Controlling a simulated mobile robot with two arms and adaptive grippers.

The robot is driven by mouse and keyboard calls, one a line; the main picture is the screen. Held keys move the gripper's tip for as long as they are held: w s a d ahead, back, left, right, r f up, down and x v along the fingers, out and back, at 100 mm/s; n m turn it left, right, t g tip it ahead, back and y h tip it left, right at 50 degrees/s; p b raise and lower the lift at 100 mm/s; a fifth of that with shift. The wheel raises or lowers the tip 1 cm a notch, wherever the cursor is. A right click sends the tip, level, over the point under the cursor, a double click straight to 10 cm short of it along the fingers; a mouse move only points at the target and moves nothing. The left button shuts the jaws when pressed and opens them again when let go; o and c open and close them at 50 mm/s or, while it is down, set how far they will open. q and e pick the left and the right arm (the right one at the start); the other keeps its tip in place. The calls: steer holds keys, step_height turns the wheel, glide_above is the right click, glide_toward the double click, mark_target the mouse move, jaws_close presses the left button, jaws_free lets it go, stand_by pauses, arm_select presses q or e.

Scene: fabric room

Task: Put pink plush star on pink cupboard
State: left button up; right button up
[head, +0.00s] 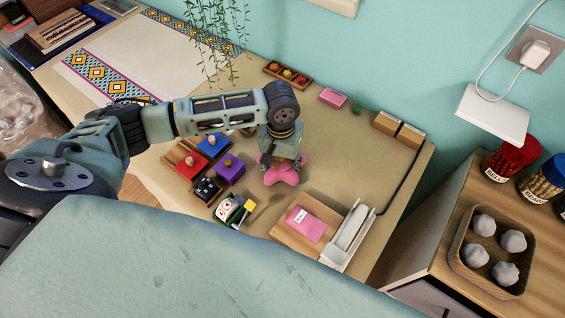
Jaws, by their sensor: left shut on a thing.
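The pink plush star (284,177) is at the middle of the tan table, just below my left gripper (282,164). My left gripper points down and is shut on the star, its fingers at the star's upper part. I cannot tell whether the star touches the table. A flat pink rectangular thing (307,226) with a small white label lies on a wooden board to the lower right. I cannot tell whether it is the pink cupboard; no other thing clearly looks like one. My right gripper is not in view.
Red (190,165), blue (212,145) and purple (229,168) knobbed blocks stand left of the star. A white long holder (350,235) stands beside the wooden board (285,233). A small pink block (333,98) lies near the wall. The table right of the star is clear.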

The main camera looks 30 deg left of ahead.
arm_select(q)
steer(key=o, duration=0.9)
